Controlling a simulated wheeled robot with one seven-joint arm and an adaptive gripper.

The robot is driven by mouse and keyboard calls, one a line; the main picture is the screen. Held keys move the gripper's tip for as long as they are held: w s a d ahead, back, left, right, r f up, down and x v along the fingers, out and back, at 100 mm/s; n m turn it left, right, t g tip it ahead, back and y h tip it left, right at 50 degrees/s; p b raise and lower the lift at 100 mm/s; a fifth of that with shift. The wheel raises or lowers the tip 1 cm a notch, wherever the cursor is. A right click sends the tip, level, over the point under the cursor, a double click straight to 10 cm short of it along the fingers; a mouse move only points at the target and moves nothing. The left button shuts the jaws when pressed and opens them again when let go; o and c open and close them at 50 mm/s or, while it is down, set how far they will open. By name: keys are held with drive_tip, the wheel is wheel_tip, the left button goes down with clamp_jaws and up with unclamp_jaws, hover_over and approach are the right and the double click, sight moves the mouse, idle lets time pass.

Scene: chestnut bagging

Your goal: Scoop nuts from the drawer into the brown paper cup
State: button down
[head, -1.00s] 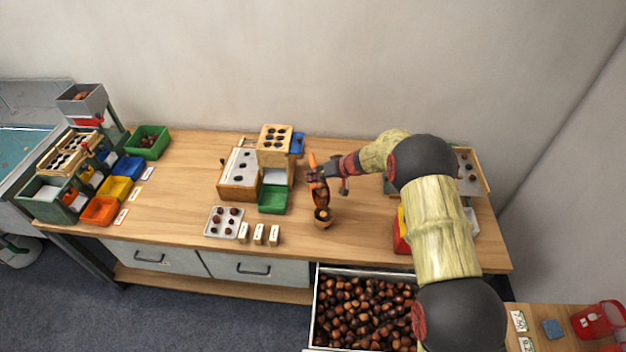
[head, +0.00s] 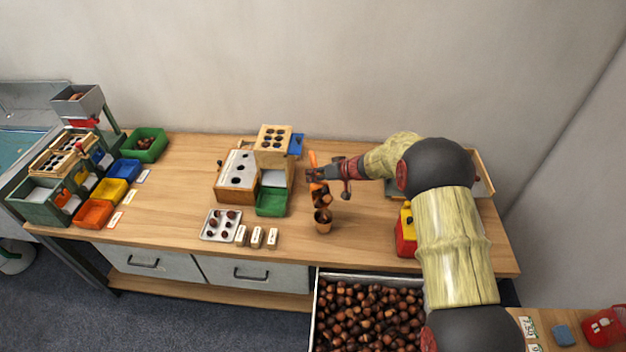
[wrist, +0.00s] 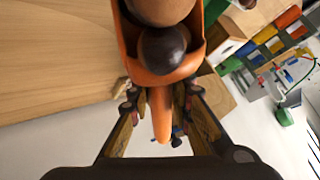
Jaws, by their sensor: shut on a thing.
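My gripper (head: 315,172) is shut on the handle of an orange scoop (wrist: 160,80), above the middle of the table. In the wrist view the scoop holds a dark brown nut (wrist: 162,48) and a lighter brown one. In the head view the scoop is tilted steeply down, with nuts (head: 321,197) at its lower end, just above the brown paper cup (head: 323,227). The cup stands upright on the table, with nuts showing at its mouth. The open drawer (head: 316,312) below the table is full of nuts. The cup is not clearly seen in the wrist view.
A tray of nuts (head: 208,232), small labelled blocks (head: 257,238) and a green bin (head: 271,202) lie left of the cup. A wooden holed box (head: 236,180) stands behind them. A red and yellow object (head: 405,238) is at right. Table between it and the cup is clear.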

drive_tip(key=shift+s+d+r+t+y+b, duration=0.1)
drive_tip(key=shift+s+r+t+y+b, duration=0.4)
drive_tip(key=shift+b, duration=1.8)
drive_tip(key=shift+w+r+h+p, duration=0.2)
drive_tip(key=shift+h+p, duration=0.1)
drive_tip(key=shift+p, duration=0.15)
drive_tip(key=h+p, duration=0.1)
drive_tip(key=p, duration=0.2)
drive_tip(key=shift+w+f+g, duration=0.3)
drive_tip(key=shift+f+g, duration=0.1)
drive_tip(key=f+g+p, duration=0.1)
drive_tip(key=p, duration=0.4)
drive_tip(key=m+g+h+p, duration=0.1)
drive_tip(key=g+p, duration=0.1)
drive_tip(key=p, duration=0.4)
drive_tip(key=w+f+g+p, duration=0.1)
drive_tip(key=p, duration=0.4)
drive_tip(key=shift+a+f+m+g+h, duration=0.3)
drive_tip(key=shift+g, duration=0.1)
drive_tip(key=shift+r, duration=0.1)
drive_tip(key=shift+r, duration=1.4)
drive_tip(key=shift+d, duration=0.1)
